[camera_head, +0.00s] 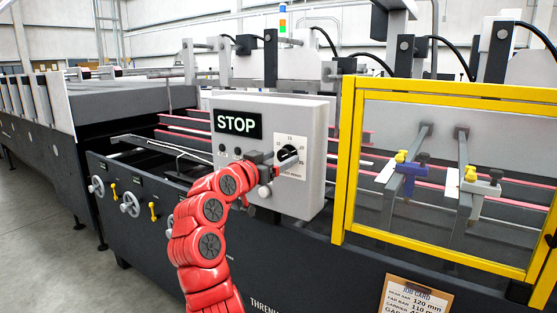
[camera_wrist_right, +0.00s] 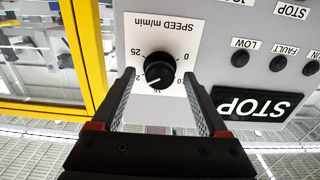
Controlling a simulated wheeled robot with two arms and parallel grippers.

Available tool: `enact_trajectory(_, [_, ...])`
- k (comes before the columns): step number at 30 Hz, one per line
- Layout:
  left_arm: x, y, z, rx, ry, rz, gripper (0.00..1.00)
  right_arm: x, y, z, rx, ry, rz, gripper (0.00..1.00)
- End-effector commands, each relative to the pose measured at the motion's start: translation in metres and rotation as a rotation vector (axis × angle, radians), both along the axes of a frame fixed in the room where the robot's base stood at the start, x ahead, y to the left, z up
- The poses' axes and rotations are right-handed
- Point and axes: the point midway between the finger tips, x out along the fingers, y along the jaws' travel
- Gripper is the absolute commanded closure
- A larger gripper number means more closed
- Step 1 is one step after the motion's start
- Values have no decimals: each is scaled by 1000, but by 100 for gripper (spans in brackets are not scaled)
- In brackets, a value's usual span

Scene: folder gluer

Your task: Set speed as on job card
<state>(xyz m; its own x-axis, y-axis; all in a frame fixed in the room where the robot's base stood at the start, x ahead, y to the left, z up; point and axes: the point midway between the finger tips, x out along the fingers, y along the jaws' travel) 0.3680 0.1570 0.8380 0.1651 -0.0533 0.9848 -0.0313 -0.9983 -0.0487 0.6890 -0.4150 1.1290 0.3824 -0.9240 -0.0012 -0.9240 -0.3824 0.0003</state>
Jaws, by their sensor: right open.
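The black speed knob (camera_head: 288,155) sits on a white dial plate on the grey control box. In the right wrist view the knob (camera_wrist_right: 159,70) appears upside down under "SPEED m/min"; its white mark points near 15, perhaps towards 20. My right gripper (camera_head: 270,171) is open in front of the dial. In the wrist view its fingertips (camera_wrist_right: 158,76) lie on either side of the knob; I cannot tell if they touch it. The job card (camera_head: 415,299) hangs low at the right; bar lines show 120 mm and 110 mm, its lower part is cut off. My left gripper is not in view.
A black STOP sign (camera_head: 237,124) is on the box (camera_head: 313,120), with small LOW and FAULT indicators below it. A yellow-framed guard (camera_head: 345,160) stands just right of the box. Handwheels (camera_head: 130,203) line the machine's front at left.

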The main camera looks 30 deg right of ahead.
Motion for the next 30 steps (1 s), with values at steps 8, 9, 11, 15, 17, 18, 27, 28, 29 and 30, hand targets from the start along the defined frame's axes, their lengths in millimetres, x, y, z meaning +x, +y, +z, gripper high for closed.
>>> enact_trajectory(8, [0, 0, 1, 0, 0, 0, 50, -4, 13, 1, -1, -2, 3, 23])
enact_trajectory(9, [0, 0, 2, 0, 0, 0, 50, -6, 20, 1, -3, -2, 4, 23])
enact_trajectory(11, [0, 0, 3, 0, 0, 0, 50, -11, 31, 1, -3, -2, 6, 23])
enact_trajectory(15, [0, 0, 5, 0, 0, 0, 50, -25, 66, 2, -2, -4, 6, 23])
enact_trajectory(17, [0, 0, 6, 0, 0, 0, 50, -32, 82, 2, -3, -3, 7, 23])
enact_trajectory(18, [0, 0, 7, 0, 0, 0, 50, -36, 92, 1, -2, -1, 7, 23])
enact_trajectory(27, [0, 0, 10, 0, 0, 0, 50, -60, 148, 1, -1, 1, 4, 23])
enact_trajectory(28, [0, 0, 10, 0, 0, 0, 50, -61, 151, 0, -1, 1, 3, 23])
enact_trajectory(29, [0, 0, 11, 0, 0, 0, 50, -63, 154, 0, -1, 1, 2, 23])
enact_trajectory(30, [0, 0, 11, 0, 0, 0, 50, -64, 157, 0, -1, 0, 1, 23])
